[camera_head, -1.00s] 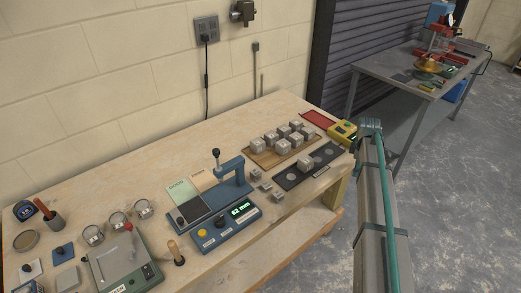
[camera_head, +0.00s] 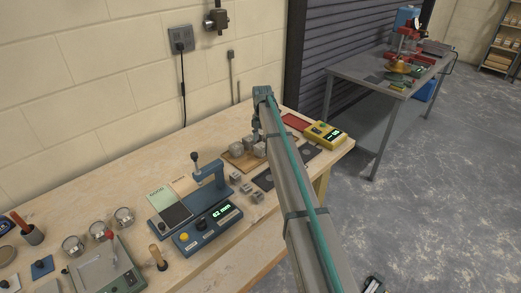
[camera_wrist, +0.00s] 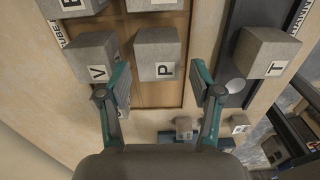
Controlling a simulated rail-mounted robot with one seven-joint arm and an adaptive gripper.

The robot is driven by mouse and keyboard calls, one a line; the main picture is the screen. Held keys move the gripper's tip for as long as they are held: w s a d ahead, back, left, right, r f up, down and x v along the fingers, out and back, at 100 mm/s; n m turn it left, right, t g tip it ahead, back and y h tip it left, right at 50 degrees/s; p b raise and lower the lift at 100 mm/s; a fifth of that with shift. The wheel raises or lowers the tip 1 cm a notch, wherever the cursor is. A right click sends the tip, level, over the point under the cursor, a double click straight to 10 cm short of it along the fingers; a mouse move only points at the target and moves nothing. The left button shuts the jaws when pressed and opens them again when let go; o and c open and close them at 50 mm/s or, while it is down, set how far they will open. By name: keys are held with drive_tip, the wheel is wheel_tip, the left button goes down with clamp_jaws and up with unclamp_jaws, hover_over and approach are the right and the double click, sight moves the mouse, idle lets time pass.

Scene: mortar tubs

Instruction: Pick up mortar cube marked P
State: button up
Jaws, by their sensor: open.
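The grey mortar cube marked P (camera_wrist: 157,48) sits on a wooden board (camera_wrist: 150,98) in the wrist view, its letter facing the camera. My gripper (camera_wrist: 159,80) is open and empty, its teal fingers on either side of the line to cube P, with the cube still ahead of the tips. Cube V (camera_wrist: 93,62) stands left of P, by the left finger. In the head view my gripper (camera_head: 256,134) is over the board (camera_head: 234,160); the arm hides several cubes there, and letters cannot be read.
Cube T (camera_wrist: 268,52) stands on a dark strip right of the right finger. More cubes stand beyond P and V at the top edge. Small cubes (camera_head: 246,188) lie near a blue gauge (camera_head: 207,228) reading 62 mm. A yellow device (camera_head: 323,136) sits at the right.

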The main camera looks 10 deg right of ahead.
sight(261, 145)
drive_tip(key=shift+a+f+p, duration=0.15)
drive_tip(key=shift+f+p, duration=1.1)
drive_tip(key=shift+f, duration=1.45)
drive_tip(key=shift+w, duration=0.1)
drive_tip(key=c, duration=1.1)
drive_tip(key=shift+r, duration=0.1)
drive_tip(key=shift+c, duration=0.2)
